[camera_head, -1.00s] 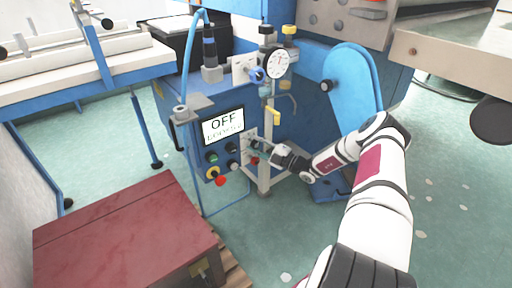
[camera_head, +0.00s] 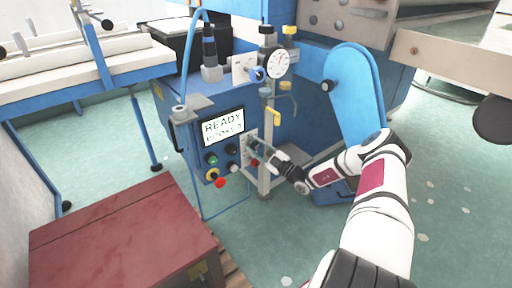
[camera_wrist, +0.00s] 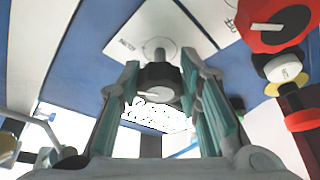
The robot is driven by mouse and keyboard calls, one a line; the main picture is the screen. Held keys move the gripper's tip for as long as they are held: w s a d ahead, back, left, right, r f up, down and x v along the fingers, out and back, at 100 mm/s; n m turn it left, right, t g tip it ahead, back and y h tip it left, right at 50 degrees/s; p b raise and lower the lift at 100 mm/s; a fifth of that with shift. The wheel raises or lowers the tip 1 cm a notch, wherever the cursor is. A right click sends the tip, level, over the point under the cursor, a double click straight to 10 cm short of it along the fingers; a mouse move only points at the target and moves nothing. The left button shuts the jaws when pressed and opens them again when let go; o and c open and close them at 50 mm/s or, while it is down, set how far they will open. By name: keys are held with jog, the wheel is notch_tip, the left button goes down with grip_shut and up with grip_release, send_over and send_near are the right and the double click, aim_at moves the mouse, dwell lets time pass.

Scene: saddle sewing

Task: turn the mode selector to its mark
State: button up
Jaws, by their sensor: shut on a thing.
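The mode selector is a dark round knob (camera_wrist: 158,88) with a pale face, on a short post from a white label plate (camera_wrist: 155,30) in the wrist view. My gripper (camera_wrist: 162,92) has its teal-padded fingers on both sides of the knob and is shut on it. The screen (camera_head: 223,126) reads READY.
Left of my gripper are a green button (camera_head: 211,158), a black knob (camera_head: 231,149) and a red button (camera_head: 220,182). A dial gauge (camera_head: 278,65) stands above. A dark red chest (camera_head: 120,235) stands at front left.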

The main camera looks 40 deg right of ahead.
aim_at(256, 142)
jog(key=o, duration=1.1)
jog(key=shift+o, duration=0.2)
notch_tip(256, 142, up, 10)
jog(key=shift+d+r, duration=0.1)
